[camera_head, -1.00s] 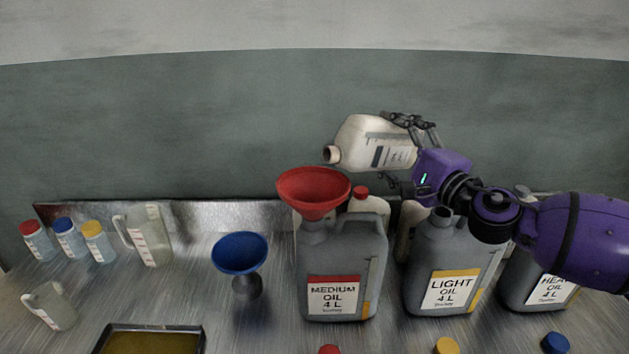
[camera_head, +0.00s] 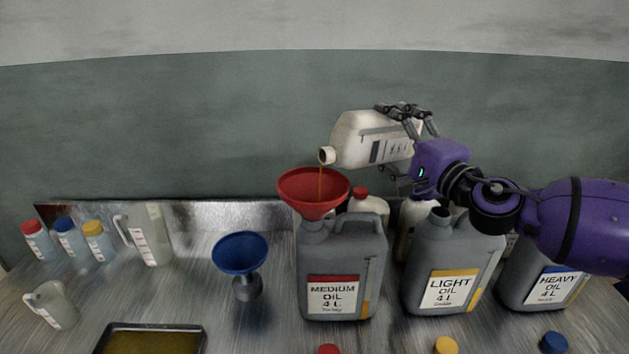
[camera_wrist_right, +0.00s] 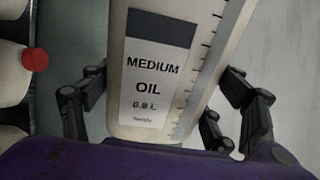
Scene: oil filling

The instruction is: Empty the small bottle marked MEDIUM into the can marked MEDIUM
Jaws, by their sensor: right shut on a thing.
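My right gripper (camera_head: 408,148) is shut on the small white bottle (camera_head: 358,143), held tilted with its open mouth down to the left. In the right wrist view the bottle's label (camera_wrist_right: 152,80) reads MEDIUM OIL 0.8 L, with gripper fingers on both sides. A thin brown stream (camera_head: 320,184) runs from its mouth into the red funnel (camera_head: 313,191). The funnel sits in the neck of the grey can marked MEDIUM OIL 4 L (camera_head: 343,252). The bottle is above the funnel and apart from it. My left gripper is out of view.
Grey cans marked LIGHT (camera_head: 456,250) and HEAVY (camera_head: 538,270) stand to the right. A red-capped white bottle (camera_head: 369,205) is behind the MEDIUM can. A blue funnel (camera_head: 240,254), jugs (camera_head: 147,234), small capped bottles (camera_head: 68,238) and an oil tray (camera_head: 150,327) are left. Loose caps lie in front.

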